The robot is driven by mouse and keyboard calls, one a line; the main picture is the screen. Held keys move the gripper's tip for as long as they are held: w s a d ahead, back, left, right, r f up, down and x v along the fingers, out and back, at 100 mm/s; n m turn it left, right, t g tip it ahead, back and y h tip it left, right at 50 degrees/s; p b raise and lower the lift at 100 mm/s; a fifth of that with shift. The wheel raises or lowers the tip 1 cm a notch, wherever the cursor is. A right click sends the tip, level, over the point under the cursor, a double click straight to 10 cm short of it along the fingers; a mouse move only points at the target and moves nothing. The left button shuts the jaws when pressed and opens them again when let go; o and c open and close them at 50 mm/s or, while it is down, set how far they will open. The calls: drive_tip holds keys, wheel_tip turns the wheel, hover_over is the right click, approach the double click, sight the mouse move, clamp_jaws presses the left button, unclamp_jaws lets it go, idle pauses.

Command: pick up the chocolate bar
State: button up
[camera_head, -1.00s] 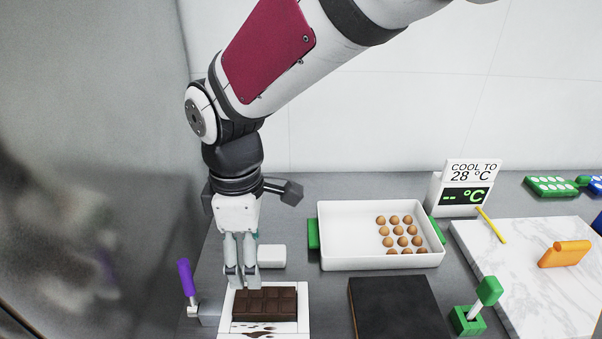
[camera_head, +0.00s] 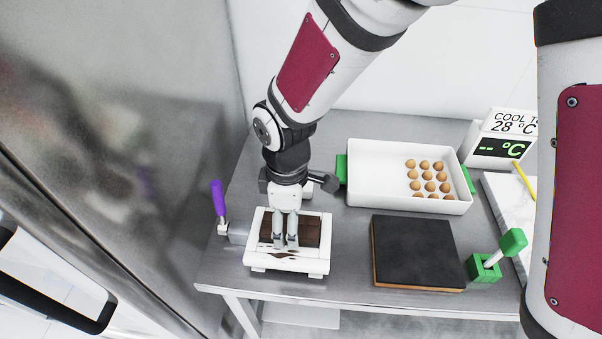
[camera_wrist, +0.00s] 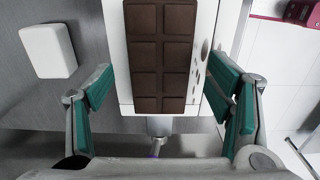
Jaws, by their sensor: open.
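The chocolate bar (camera_head: 306,234) is dark brown and lies flat on a white stand (camera_head: 259,259) near the table's left front edge. In the wrist view the chocolate bar (camera_wrist: 162,60) runs lengthwise between the fingers. My gripper (camera_head: 285,245) points down over the bar and hides its middle in the head view. In the wrist view my gripper (camera_wrist: 165,88) is open, its teal pads standing apart on either side of the bar with gaps. Whether the fingertips touch the stand cannot be told.
A purple-handled lever (camera_head: 218,198) stands left of the stand. A black slab (camera_head: 415,252) lies to the right, with a white tray (camera_head: 377,170) of several brown balls behind it. A green lever (camera_head: 513,242) and a temperature sign (camera_head: 500,148) stand further right. A white block (camera_wrist: 47,51) lies beside the stand.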

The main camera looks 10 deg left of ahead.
drive_tip(key=shift+f, duration=0.3)
drive_tip(key=c, duration=1.3)
drive_tip(key=shift+r, duration=0.15)
